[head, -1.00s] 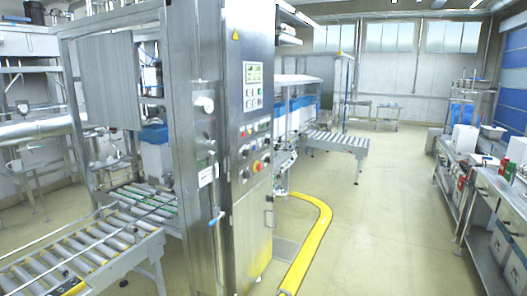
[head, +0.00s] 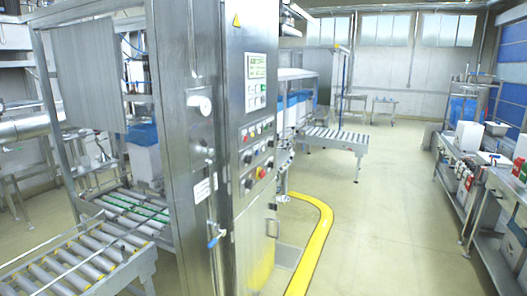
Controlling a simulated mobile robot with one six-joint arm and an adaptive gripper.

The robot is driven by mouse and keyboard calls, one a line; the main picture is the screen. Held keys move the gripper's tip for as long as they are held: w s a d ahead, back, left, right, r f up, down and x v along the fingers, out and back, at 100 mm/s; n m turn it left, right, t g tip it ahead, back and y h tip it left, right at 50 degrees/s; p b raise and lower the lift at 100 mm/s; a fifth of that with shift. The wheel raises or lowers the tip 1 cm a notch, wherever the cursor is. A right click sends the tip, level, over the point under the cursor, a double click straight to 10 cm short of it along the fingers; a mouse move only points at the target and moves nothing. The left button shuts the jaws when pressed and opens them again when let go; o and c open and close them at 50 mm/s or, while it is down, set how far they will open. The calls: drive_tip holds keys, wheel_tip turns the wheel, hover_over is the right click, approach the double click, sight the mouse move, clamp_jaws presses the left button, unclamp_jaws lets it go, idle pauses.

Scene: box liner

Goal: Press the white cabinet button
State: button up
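The steel cabinet (head: 190,100) stands left of the middle in the head view. Its narrow side facing right carries a control panel (head: 256,112) with a small display (head: 256,66) at the top. Below the display is a row of small coloured buttons (head: 257,129), then dark knobs (head: 248,157) and a red knob (head: 261,172) on yellow. The buttons are too small for me to tell surely which one is white. My gripper is not in view.
A yellow floor rail (head: 318,240) curves around the floor at the cabinet's right. A roller conveyor (head: 75,262) lies at lower left, another (head: 332,137) behind the cabinet. A steel workbench (head: 490,180) lines the right side. The floor (head: 395,215) between is clear.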

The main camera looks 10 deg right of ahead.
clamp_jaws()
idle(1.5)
